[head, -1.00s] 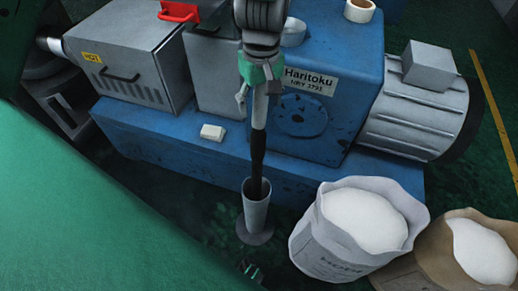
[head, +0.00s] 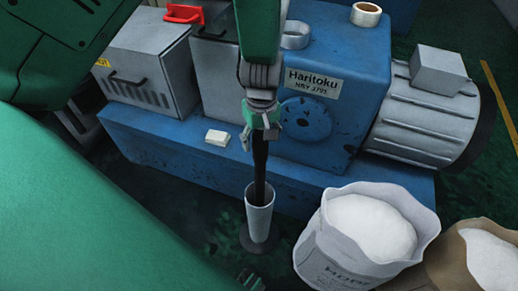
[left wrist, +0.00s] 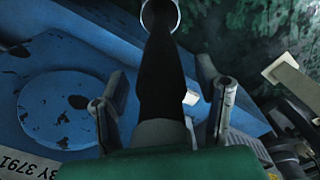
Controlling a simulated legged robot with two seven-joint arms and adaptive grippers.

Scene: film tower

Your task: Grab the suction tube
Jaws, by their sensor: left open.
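The suction tube (head: 260,158) is dark and stands upright, its lower end inside a grey cylindrical holder (head: 259,218) with a round base on the floor. My left gripper (head: 261,140) is low over the tube, with its fingers apart on either side of it. In the left wrist view the black tube (left wrist: 160,75) runs between the spread fingers of the left gripper (left wrist: 166,88), with visible gaps at both sides. The holder's rim (left wrist: 176,22) shows at the top there. My right gripper cannot be made out.
A blue machine (head: 345,90) with grey boxes and a ribbed motor (head: 425,125) stands just behind the tube. A small white block (head: 216,137) lies on its base. An open sack of white material (head: 330,250) stands close right of the holder, another sack (head: 452,265) beyond.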

